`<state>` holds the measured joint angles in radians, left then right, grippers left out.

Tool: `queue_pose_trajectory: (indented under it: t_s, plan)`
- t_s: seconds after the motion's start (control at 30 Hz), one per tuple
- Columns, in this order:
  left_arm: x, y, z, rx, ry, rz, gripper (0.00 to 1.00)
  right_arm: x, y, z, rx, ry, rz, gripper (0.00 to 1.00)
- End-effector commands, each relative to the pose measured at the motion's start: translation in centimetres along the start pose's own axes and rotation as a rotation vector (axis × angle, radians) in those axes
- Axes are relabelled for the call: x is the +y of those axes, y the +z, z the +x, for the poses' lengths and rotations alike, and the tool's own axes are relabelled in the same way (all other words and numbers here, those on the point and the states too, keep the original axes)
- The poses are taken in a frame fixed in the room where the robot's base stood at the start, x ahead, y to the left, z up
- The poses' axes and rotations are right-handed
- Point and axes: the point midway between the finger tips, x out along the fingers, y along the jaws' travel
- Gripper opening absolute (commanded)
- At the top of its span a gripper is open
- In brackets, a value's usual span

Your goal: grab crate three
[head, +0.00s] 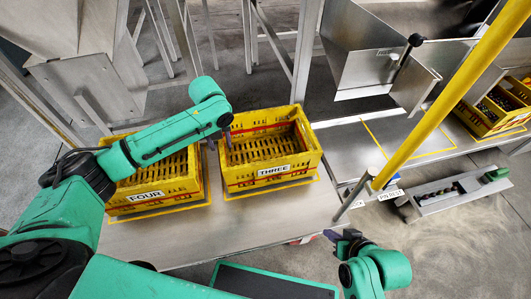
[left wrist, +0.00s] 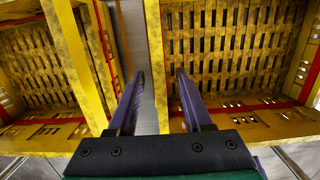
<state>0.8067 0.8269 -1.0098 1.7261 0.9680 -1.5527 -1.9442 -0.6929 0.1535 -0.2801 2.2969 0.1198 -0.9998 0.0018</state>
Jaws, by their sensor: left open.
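Crate three (head: 270,172), a yellow slatted box labelled THREE, stands on the metal table and looks empty. My left gripper (head: 222,138) is at its left wall. In the left wrist view my left gripper (left wrist: 159,74) is open, with one purple finger on each side of the near wall of crate three (left wrist: 155,50). The fingers look apart from the wall; how deep they reach is hard to tell. My right gripper (head: 343,237) hangs low in front of the table, away from the crates, and its jaw opening is unclear.
Crate four (head: 150,197), yellow, stands close on the left, with a narrow gap; my left arm covers part of it. A yellow post (head: 450,90) and a metal chute (head: 365,50) stand to the right. An outlined table area (head: 400,138) is free.

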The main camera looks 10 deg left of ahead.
Motion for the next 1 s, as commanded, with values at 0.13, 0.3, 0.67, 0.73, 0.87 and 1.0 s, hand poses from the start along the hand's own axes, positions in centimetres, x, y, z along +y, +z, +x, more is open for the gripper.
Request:
queue_pose_trajectory:
  t_s: [0.13,0.3,0.67,0.73,0.87,1.0]
  plan:
    - [-0.01,0.0,-0.05,0.0,0.0,0.0,0.19,0.01,-0.01,-0.04,-0.001,0.0,0.0,0.0]
    - [0.0,0.0,-0.06,0.0,0.0,0.0,0.0,0.03,0.0,-0.04,-0.002,0.001,0.0,0.0]
    - [0.01,0.01,-0.07,0.0,0.0,0.0,0.0,0.04,0.03,-0.04,-0.003,0.001,0.0,0.0]
    - [0.01,0.01,-0.08,0.0,0.0,0.0,0.0,0.04,0.03,-0.04,-0.003,0.001,0.0,0.0]
    - [0.01,0.01,-0.08,0.0,0.0,0.0,0.0,0.04,0.03,-0.04,-0.004,0.001,0.0,0.0]
    - [0.01,0.02,-0.08,0.0,0.0,0.0,0.0,0.04,0.02,-0.04,-0.004,0.001,0.0,0.0]
